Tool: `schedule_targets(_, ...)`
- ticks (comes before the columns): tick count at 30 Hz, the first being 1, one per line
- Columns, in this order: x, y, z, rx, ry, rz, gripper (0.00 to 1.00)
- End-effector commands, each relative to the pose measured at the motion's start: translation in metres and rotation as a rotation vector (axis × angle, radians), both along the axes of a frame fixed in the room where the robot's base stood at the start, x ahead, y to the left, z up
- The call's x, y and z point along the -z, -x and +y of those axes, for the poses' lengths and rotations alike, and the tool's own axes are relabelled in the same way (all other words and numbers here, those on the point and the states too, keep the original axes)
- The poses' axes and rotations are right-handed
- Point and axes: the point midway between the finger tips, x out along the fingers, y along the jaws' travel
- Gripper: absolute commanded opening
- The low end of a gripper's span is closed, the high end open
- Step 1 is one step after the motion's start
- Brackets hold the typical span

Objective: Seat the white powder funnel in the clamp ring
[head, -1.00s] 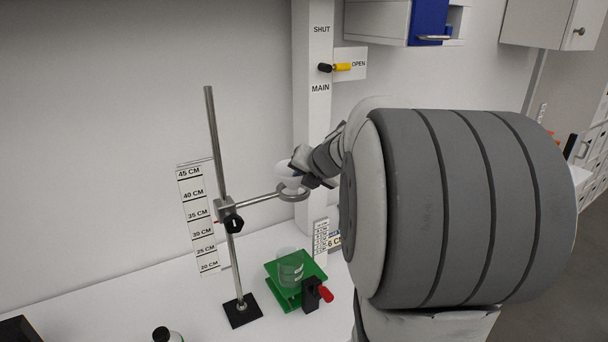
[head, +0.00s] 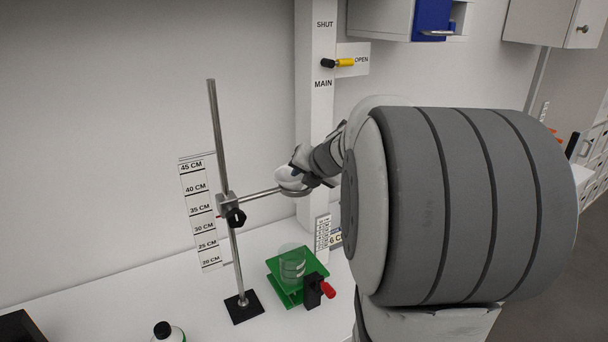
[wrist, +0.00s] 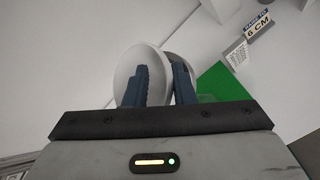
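The white powder funnel (head: 287,177) is at the clamp ring (head: 293,192), its bowl just above and overlapping the ring. I cannot tell whether it rests on the ring; its stem is hidden. My gripper (head: 301,169) is at the funnel's right side. In the wrist view, the dark fingers of my gripper (wrist: 160,88) are shut on the white funnel (wrist: 126,66), with part of it between them. The ring's arm runs left to a boss (head: 230,209) on the steel stand rod (head: 219,140).
A green jack platform (head: 313,264) bearing a glass beaker (head: 291,267) stands below the ring. A height scale (head: 199,214) is behind the rod. The black stand base (head: 244,307) and a dark-capped bottle (head: 165,331) are at the front left.

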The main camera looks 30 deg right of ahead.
Motion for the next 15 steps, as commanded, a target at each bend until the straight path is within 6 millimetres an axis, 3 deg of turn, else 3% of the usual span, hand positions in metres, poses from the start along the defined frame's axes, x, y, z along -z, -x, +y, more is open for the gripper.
schedule_targets(1,0.009,0.003,-0.002,0.004,-0.003,0.014,0.38)
schedule_targets(8,0.01,0.003,-0.002,0.004,-0.003,0.016,0.38)
schedule_targets(15,-0.008,0.021,-0.002,0.006,0.001,0.012,0.38)
